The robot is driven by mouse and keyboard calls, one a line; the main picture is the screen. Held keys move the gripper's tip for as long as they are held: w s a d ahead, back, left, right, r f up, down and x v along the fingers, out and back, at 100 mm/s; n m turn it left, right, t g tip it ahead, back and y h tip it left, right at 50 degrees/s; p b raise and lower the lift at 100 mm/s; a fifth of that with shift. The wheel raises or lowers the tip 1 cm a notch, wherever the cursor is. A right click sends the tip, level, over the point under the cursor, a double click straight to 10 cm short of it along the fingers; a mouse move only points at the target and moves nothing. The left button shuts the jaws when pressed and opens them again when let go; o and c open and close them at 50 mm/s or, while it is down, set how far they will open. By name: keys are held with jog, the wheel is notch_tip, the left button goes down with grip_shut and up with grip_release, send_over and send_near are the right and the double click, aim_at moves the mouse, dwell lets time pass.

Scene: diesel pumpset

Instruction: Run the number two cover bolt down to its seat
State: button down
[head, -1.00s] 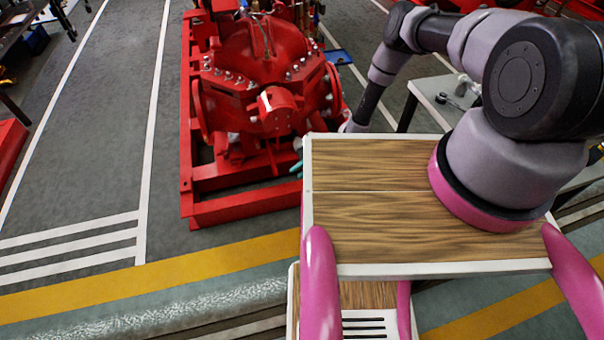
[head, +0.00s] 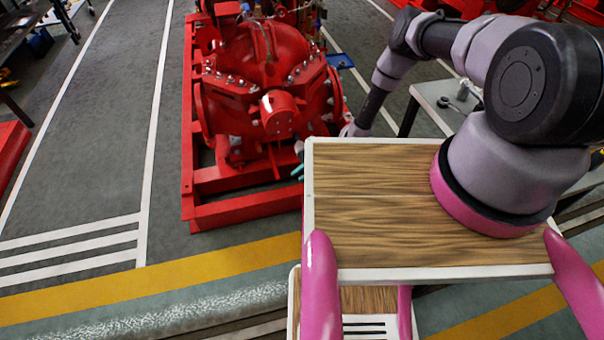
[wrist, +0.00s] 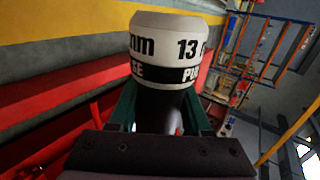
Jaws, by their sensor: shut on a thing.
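The red pump (head: 265,60) stands upper middle in the head view, with several silvery bolts (head: 236,80) along its cover flanges. I cannot tell which is number two. My gripper (head: 299,167) is low at the pump's right front, partly hidden behind my wood-topped body. In the wrist view my gripper (wrist: 165,120) has dark green fingers shut on a tool (wrist: 168,45) with a white and black collar marked "13 mm". The tool's working end and any bolt it touches are hidden.
The pump sits on a red base frame (head: 240,212). A grey table (head: 445,105) with small items stands right of it, near my arm. Grey floor with white lines (head: 150,130) is open on the left. A yellow stripe (head: 150,280) crosses in front.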

jog(key=shift+w+a+r, duration=0.1)
jog(key=shift+w+a, duration=0.15)
jog(key=shift+w, duration=0.55)
dwell(2.5)
dwell(0.5)
jog(key=shift+s+d, duration=0.25)
jog(key=shift+s, duration=0.6)
jog(key=shift+s+d, duration=0.25)
jog(key=shift+s, duration=0.6)
jog(key=shift+s+d, duration=0.25)
jog(key=shift+s, duration=0.6)
